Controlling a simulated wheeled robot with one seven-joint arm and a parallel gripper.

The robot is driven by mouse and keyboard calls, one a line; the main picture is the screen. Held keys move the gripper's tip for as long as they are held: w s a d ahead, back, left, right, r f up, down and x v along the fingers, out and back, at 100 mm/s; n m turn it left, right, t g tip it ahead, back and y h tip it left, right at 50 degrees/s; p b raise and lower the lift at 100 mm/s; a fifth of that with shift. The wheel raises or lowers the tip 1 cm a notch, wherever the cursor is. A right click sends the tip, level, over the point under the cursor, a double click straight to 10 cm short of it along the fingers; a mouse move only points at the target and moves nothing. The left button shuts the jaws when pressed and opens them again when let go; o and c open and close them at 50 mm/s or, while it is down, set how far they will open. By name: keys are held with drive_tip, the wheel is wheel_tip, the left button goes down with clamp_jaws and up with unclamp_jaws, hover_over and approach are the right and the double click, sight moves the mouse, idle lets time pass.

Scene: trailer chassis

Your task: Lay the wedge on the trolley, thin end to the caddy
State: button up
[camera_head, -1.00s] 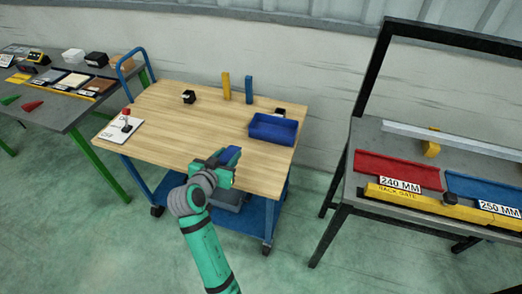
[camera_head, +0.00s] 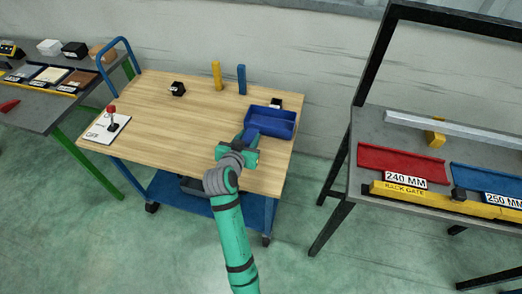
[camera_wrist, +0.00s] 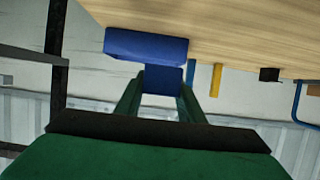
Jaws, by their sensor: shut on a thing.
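My gripper (camera_head: 243,150) is shut on the blue wedge (camera_head: 250,136) over the front right part of the wooden-topped trolley (camera_head: 160,125). The wedge points away from me and lies close in front of the blue caddy (camera_head: 284,124), which sits at the trolley's right side. In the wrist view the wedge (camera_wrist: 162,80) shows between the fingers, with the caddy (camera_wrist: 140,46) just past it and overlapping it in the picture. I cannot tell whether wedge and caddy touch, whether the wedge rests on the top, or which end is thin.
A yellow block (camera_head: 217,76) and a blue block (camera_head: 241,80) stand at the trolley's back, with a black cube (camera_head: 178,88) left of them. A red-knobbed lever on a white plate (camera_head: 108,127) is at the left. The trolley's middle is clear. A rack table (camera_head: 350,165) stands right.

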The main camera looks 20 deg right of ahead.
drive_tip(key=d+f, duration=0.2)
drive_tip(key=f, duration=0.1)
drive_tip(key=d+f, duration=0.2)
drive_tip(key=shift+s+f, duration=0.1)
drive_tip(key=shift+s, duration=0.15)
drive_tip(key=shift+d+f, duration=0.15)
drive_tip(key=shift+f, duration=1.55)
drive_tip(key=shift+f, duration=0.15)
drive_tip(key=o, duration=1.1)
drive_tip(key=v, duration=1.2)
